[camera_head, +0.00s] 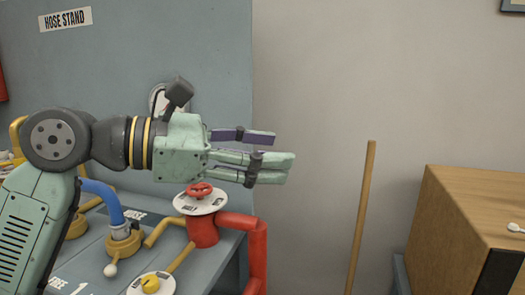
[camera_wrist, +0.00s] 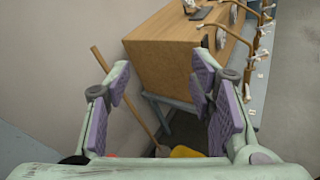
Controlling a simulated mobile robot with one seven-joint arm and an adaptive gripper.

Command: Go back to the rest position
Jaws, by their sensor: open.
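My gripper (camera_head: 270,154) is open and empty in the head view. It points to the right, in front of the grey panel's right edge and above the red valve handwheel (camera_head: 199,190). In the wrist view my gripper (camera_wrist: 165,98) shows its purple-padded fingers spread apart with nothing between them on the near side. My arm comes in from the left and hides part of the stand behind it.
A hose stand (camera_head: 216,44) with a blue hose (camera_head: 101,197), yellow fittings (camera_head: 120,243) and red pipe (camera_head: 247,223) is below and left. A wooden stick (camera_head: 362,215) leans near the wall. A wooden box (camera_head: 450,232) stands right, also in the wrist view (camera_wrist: 168,65).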

